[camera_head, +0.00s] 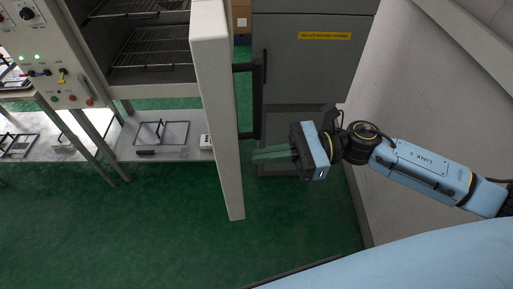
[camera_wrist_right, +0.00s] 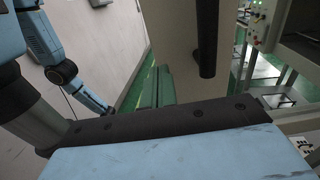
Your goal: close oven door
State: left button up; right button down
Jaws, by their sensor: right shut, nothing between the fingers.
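The oven door (camera_head: 215,110) is a pale, thick slab that stands wide open, seen nearly edge-on in the head view. Its dark bar handle (camera_head: 257,100) is on the door's right face. The oven (camera_head: 150,50) is left of the door, with wire racks inside. My right gripper (camera_head: 257,154) is shut and empty, its greenish fingers pointing left at the door's right face, just below the handle. I cannot tell whether the fingertips touch the door. My left gripper is out of view.
A control panel (camera_head: 50,60) with knobs and lights is left of the oven. A low shelf (camera_head: 170,132) below holds a wire stand and small items. A grey cabinet (camera_head: 310,65) with a yellow label stands behind my right gripper. A pale wall (camera_head: 420,90) bounds the right side.

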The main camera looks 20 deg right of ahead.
jog(key=shift+w+a, duration=0.15)
jog(key=shift+a, duration=0.9)
jog(key=shift+p, duration=0.3)
